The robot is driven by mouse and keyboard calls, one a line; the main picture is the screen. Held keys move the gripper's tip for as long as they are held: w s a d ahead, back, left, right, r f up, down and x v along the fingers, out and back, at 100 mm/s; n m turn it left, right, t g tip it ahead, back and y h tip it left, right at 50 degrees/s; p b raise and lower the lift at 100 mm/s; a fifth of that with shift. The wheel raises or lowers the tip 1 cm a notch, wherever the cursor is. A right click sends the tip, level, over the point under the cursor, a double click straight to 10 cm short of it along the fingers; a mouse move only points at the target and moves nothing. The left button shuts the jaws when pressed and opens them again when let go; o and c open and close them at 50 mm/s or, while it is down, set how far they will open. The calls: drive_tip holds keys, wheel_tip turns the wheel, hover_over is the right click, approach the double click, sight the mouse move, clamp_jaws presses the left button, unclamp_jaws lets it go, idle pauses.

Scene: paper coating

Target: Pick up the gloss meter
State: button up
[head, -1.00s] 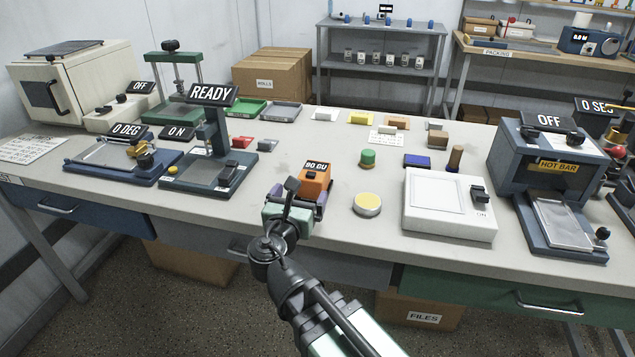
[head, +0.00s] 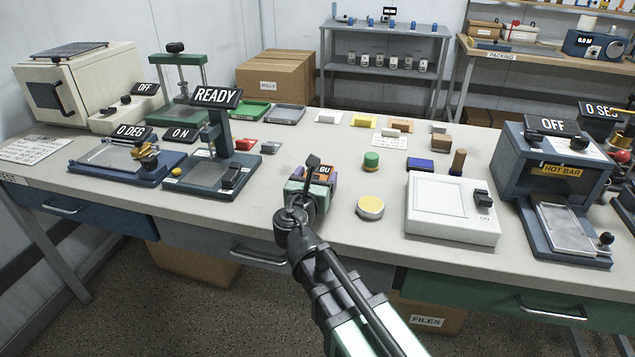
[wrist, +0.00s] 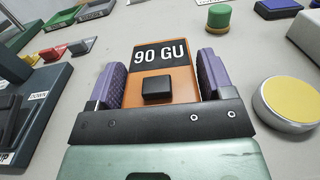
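The gloss meter (wrist: 183,87) is an orange block with a dark "90 GU" display and a black button. In the wrist view it lies between the two purple finger pads of my gripper (wrist: 161,66), one along each side. The pads are very close to its sides; I cannot tell whether they press on it. In the head view my gripper (head: 309,188) is low at the bench and hides most of the gloss meter (head: 330,178), which appears to rest on the bench top.
A round yellow-topped disc (head: 370,207) and a green-topped cylinder (head: 371,160) stand to the right. A white device (head: 452,228) is farther right. The "READY" press stand (head: 207,172) is on the left. The bench front edge is near my arm.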

drive_tip(key=c, duration=0.8)
